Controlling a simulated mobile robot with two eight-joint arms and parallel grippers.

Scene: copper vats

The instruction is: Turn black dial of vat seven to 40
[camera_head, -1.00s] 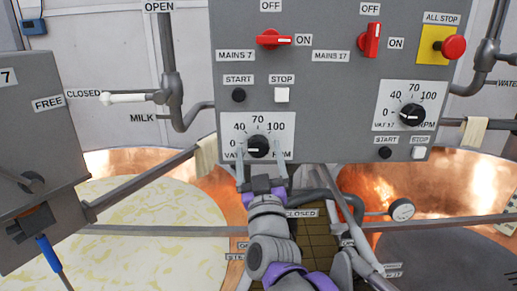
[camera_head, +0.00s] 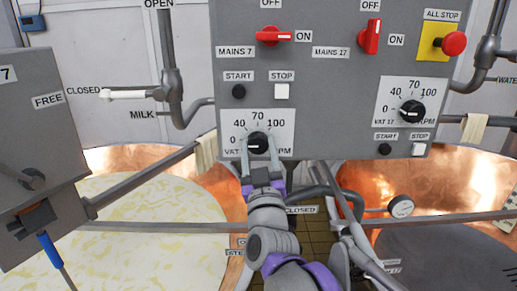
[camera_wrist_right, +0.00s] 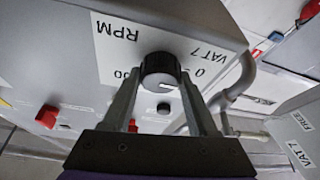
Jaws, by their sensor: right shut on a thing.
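The vat 7 black dial (camera_head: 258,142) sits on a white scale plate marked 40, 70 and 100 on the grey panel. My right gripper (camera_head: 259,152) comes up from below, its two fingers on either side of the dial. In the right wrist view the fingers close on the dial (camera_wrist_right: 160,67), its round face showing between them. A thin white mark there lies on the side toward the 0; I cannot read its exact setting. My left gripper is not in view.
The vat 17 dial (camera_head: 411,111) is to the right on the same panel. A start button (camera_head: 239,92), a stop button (camera_head: 282,91), red mains switches (camera_head: 273,36) and a red all-stop button (camera_head: 454,45) are above. Metal rails and pipes cross below the panel, near my right arm.

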